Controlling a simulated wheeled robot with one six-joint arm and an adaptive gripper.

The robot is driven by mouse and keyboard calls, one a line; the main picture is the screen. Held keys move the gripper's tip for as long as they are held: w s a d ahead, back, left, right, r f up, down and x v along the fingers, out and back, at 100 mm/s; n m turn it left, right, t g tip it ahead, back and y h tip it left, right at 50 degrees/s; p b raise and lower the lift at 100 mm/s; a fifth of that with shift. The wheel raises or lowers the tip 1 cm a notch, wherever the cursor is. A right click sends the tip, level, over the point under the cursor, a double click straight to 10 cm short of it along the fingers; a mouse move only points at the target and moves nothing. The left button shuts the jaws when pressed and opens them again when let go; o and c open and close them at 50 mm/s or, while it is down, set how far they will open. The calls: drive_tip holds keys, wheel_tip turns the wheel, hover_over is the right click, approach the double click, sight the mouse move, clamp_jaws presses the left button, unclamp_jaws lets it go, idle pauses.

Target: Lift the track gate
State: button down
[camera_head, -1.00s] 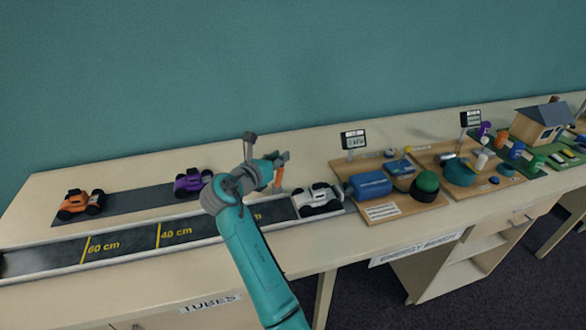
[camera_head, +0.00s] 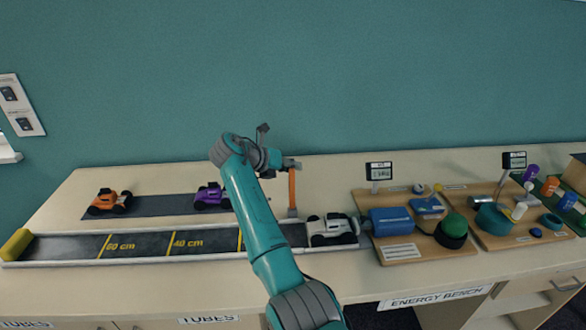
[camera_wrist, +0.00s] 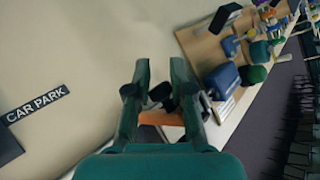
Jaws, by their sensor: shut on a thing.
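The track gate is an orange bar (camera_head: 292,190) that stands upright at the far edge of the long dark track (camera_head: 140,246), just left of the white car (camera_head: 331,229). My gripper (camera_head: 291,165) is at the bar's upper end. In the wrist view, the orange bar (camera_wrist: 155,118) lies across between the two fingers of my gripper (camera_wrist: 160,72), which is shut on it. The fingers hide part of the bar and most of the white car there.
An orange car (camera_head: 110,201) and a purple car (camera_head: 211,196) stand on a dark strip behind the track. A yellow block (camera_head: 15,245) closes the track's left end. Wooden boards with a blue cylinder (camera_head: 391,221) and small displays stand to the right.

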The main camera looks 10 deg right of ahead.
drive_tip(key=shift+s+a+f, duration=0.15)
drive_tip(key=shift+a+f, duration=0.15)
drive_tip(key=shift+f, duration=0.4)
drive_tip(key=c, duration=1)
unclamp_jaws()
drive_tip(key=shift+c, duration=0.2)
drive_tip(key=shift+d+r, duration=0.1)
drive_tip(key=shift+d, duration=0.05)
drive_tip(key=v, duration=1.2)
drive_tip(key=shift+w+r, duration=0.2)
drive_tip(key=shift+r, duration=0.1)
